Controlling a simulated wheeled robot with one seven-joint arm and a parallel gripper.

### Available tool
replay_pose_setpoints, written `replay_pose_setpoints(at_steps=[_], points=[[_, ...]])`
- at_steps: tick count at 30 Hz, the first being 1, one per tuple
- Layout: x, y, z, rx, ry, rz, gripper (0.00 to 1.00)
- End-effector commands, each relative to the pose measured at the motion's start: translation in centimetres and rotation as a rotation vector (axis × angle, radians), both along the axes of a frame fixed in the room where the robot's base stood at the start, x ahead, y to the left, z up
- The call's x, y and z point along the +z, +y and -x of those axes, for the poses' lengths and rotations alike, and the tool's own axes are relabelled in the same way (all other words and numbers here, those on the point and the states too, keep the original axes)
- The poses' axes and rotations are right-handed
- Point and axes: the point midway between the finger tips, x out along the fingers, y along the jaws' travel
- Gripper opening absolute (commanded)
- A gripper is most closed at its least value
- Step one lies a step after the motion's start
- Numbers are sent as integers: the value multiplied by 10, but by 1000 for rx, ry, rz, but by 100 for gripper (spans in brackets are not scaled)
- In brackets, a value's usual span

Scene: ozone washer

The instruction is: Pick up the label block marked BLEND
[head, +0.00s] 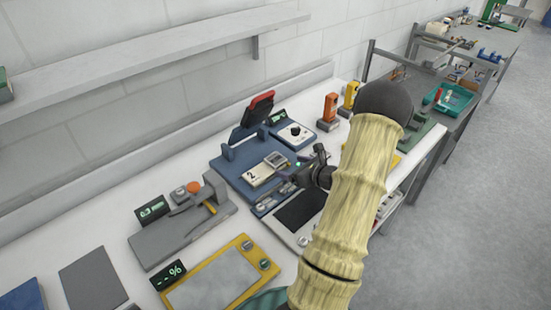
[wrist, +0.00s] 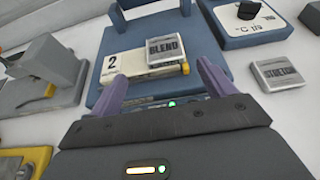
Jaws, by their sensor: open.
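The BLEND label block (wrist: 166,50) is a small grey block with a dark-lettered plate. In the wrist view it rests on top of a cream slab marked 2 (wrist: 118,66), on a blue machine. In the head view the block (head: 275,159) shows small beside the 2 marking. My gripper (wrist: 166,78) is open, its two purple-grey fingers spread in front of the block, with nothing between them. In the head view my gripper (head: 312,168) is by the front right of the slab, partly hidden by my arm.
A second grey block marked STRETCH (wrist: 280,73) lies on the white bench at right. A blue dial box (wrist: 247,20) stands behind it. A grey device (wrist: 38,75) is at left. In the head view, a yellow-framed panel (head: 248,246) lies in front and orange devices (head: 330,108) stand behind.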

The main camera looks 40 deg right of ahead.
Motion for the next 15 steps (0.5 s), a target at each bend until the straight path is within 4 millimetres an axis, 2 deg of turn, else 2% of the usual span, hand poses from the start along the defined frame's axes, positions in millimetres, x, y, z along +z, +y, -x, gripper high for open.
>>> replay_pose_setpoints(at_steps=[3, 6, 15], points=[[-6, 2, -18, 2, 1, -2, 82], [-9, 2, -25, 1, 0, 0, 82], [-11, 2, -26, 0, 0, 0, 82]])
